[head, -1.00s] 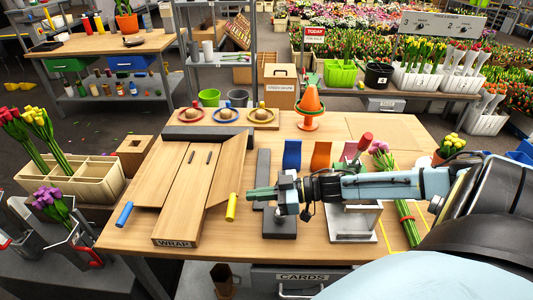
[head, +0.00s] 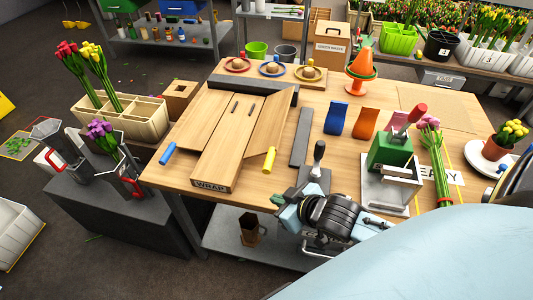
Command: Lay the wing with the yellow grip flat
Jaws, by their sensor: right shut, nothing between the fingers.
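The wrap board (head: 222,150), labelled WRAP, lies on the wooden table. Its right wing (head: 271,115) carries the yellow grip (head: 268,160) at its near end. This wing looks raised at a slant beside the centre board; its exact angle is hard to tell. The left wing (head: 190,126) has the blue grip (head: 168,153) and looks lower. My right gripper (head: 279,199) is shut and empty, near the table's front edge. It is nearer to me than the yellow grip and apart from it. My left gripper is out of view.
A black-handled lever (head: 318,155) stands just right of the yellow grip, close to my right gripper. A dark bar (head: 301,137) lies right of the wing. Further right are blue and orange holders (head: 365,124), a green press (head: 388,152) and tulips (head: 436,165).

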